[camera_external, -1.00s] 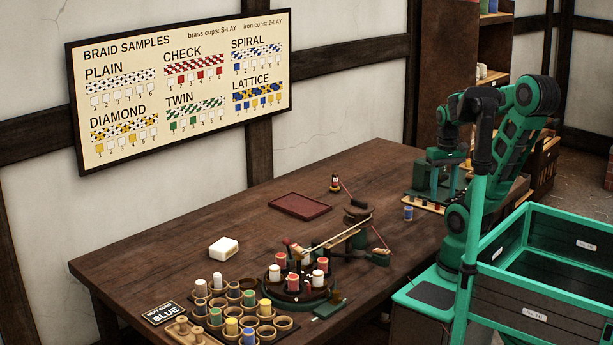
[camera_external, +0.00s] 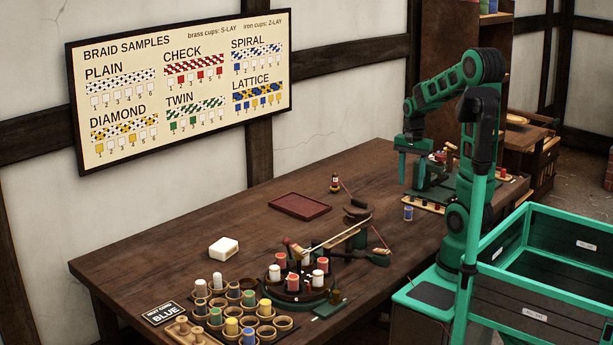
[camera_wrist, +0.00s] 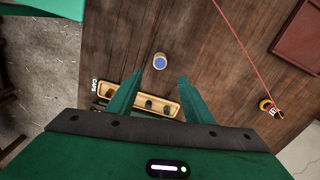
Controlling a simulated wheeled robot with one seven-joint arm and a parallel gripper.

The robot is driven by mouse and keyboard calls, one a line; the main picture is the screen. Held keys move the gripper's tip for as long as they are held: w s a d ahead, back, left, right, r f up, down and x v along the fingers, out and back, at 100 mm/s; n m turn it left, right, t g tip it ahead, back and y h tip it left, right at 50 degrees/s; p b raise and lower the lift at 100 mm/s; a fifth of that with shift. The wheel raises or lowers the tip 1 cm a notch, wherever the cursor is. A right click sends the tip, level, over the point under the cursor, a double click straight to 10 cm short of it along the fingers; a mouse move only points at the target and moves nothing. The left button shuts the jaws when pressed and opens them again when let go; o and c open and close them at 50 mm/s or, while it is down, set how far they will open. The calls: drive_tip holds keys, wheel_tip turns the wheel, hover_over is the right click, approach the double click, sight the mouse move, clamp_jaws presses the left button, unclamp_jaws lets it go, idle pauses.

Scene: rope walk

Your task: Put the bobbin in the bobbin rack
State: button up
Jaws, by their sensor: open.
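A blue bobbin (camera_external: 408,213) stands alone near the table's right edge. In the wrist view its round blue top with a pale rim (camera_wrist: 160,61) lies just beyond the fingertips. My gripper (camera_external: 402,180) points down above the table, over and slightly left of the bobbin in the outside view. In the wrist view my gripper (camera_wrist: 160,77) has its fingers apart with nothing between their tips. What looks like the bobbin rack (camera_external: 284,325), a cluster of round wooden cups, is at the table's front. Several cups hold white, green, yellow or blue bobbins; some look empty.
A braiding turntable (camera_external: 300,298) with red and white bobbins stands beside the cups. A pale strip labelled "CAPS" or similar (camera_wrist: 165,101) lies below the fingers. A red tray (camera_external: 300,206), a white block (camera_external: 224,247) and a taut red cord (camera_wrist: 247,52) are nearby.

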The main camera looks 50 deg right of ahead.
sight(408, 207)
wheel_tip(408, 207, down, 10)
drive_tip(key=shift+a+f, duration=0.15)
drive_tip(key=shift+f, duration=0.1)
clamp_jaws()
idle(0.5)
drive_tip(key=shift+r, duration=0.15)
drive_tip(key=shift+r, duration=0.55)
wheel_tip(408, 207, up, 3)
drive_tip(key=shift+w, duration=0.1)
drive_tip(key=s+a+r, duration=0.2)
drive_tip(key=a+r, duration=0.4)
drive_tip(key=a, duration=0.5)
drive_tip(key=shift+s+a+r, duration=0.15)
drive_tip(key=shift+a+r, duration=0.1)
drive_tip(key=shift+r, duration=0.1)
